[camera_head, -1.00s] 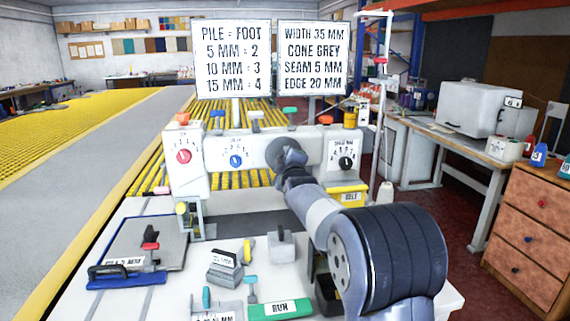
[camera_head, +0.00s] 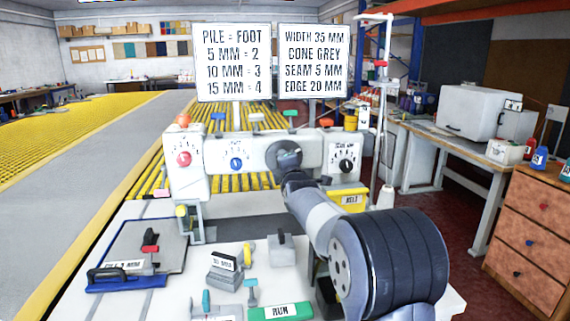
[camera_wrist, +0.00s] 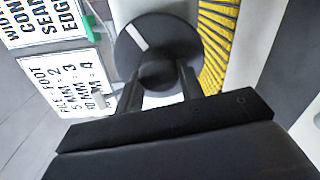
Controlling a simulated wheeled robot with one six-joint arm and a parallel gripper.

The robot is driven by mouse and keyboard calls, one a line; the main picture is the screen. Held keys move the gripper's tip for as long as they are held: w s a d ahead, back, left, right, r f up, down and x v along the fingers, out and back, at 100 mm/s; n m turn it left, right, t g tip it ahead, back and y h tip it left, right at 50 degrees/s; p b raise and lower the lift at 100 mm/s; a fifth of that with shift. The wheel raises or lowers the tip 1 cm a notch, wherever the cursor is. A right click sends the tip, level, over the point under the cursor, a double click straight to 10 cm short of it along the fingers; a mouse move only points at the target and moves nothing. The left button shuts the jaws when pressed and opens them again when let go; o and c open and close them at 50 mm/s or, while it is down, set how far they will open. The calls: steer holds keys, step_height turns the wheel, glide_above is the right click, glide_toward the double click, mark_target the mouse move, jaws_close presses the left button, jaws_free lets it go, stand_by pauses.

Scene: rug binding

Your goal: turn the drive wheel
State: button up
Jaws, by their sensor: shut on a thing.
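The drive wheel (camera_wrist: 134,37) is a dark round disc with a white mark toward its upper left and a round hub in the middle. In the head view, the wheel (camera_head: 284,149) sits on the front of the white machine head, partly covered by my arm. My gripper (camera_wrist: 158,80) is shut on the wheel's hub, one finger on each side. In the head view my arm reaches up to the wheel from the lower right, and the fingers are hard to make out.
The white machine (camera_head: 208,160) carries a red dial (camera_head: 183,159), a blue dial (camera_head: 236,162) and a black dial (camera_head: 346,165). A green RUN block (camera_head: 280,312), a grey weight (camera_head: 282,250) and a blue-handled tray (camera_head: 125,279) are on the table in front. A sign (camera_head: 233,62) stands behind.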

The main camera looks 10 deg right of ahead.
stand_by(0.4)
steer(key=o, duration=1)
steer(key=shift+s, duration=0.1)
steer(key=s+b, duration=0.1)
steer(key=s, duration=0.9)
steer(key=shift+s, duration=0.3)
steer(key=shift+w, duration=0.1)
steer(key=w+p, duration=0.1)
steer(key=w, duration=0.9)
steer(key=shift+w, duration=0.35)
steer(key=shift+s, duration=0.1)
